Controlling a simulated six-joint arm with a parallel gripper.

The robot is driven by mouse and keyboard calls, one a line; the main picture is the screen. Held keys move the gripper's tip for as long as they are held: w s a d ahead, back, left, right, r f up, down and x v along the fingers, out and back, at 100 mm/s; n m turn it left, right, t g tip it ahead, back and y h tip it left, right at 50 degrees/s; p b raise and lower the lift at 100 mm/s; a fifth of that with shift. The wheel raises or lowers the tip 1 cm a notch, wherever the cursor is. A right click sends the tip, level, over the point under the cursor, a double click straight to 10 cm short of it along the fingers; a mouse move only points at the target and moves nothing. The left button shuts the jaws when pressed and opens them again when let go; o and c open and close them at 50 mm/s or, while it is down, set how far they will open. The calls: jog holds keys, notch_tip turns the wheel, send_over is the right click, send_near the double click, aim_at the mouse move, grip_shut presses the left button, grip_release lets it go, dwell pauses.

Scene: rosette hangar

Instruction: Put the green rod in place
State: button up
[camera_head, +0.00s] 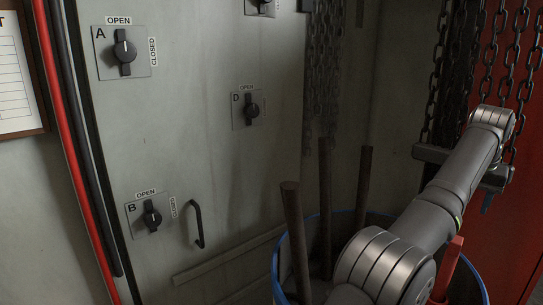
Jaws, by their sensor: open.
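No green rod can be made out in this view. Dark brown rods (295,240) stand upright or slightly tilted in a drum with a blue rim (277,262) at the lower middle. A red rod (447,268) shows at the drum's right side, partly behind my arm. My gripper (484,185) is at the far end of my arm at the upper right, above the drum's right side. It is open, partly hidden behind my own arm, and I see nothing held in it.
Chains (510,60) hang around my gripper at the right, with more chains (323,60) at the middle top. A grey panel carries knobs A (125,50), B (152,217) and D (251,109) and a black handle (198,223). Red and black pipes (70,120) run at the left.

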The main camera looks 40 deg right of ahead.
jog(key=shift+f, duration=0.15)
notch_tip(320, 180, down, 11)
jog(key=shift+r, duration=0.1)
jog(key=shift+v, duration=2.9)
